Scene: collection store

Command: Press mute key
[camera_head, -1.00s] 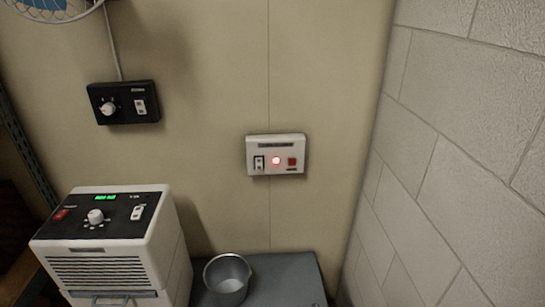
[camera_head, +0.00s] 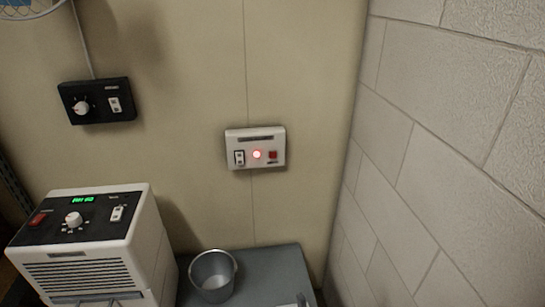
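A white panel (camera_head: 255,135) is fixed to the beige wall near the middle of the head view. It has a black-framed white rocker switch (camera_head: 239,158) on the left, a glowing red light (camera_head: 257,154) in the middle and a square red key (camera_head: 273,155) on the right. The lettering is too small to read, so I cannot tell which part is labelled mute. Neither of my grippers shows in this view.
A black control box (camera_head: 97,101) with a knob and switch hangs on the wall at left. A white machine (camera_head: 85,240) with a green display stands below. A metal bucket (camera_head: 213,276) sits on a grey surface (camera_head: 265,265). A block wall (camera_head: 450,150) closes the right side.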

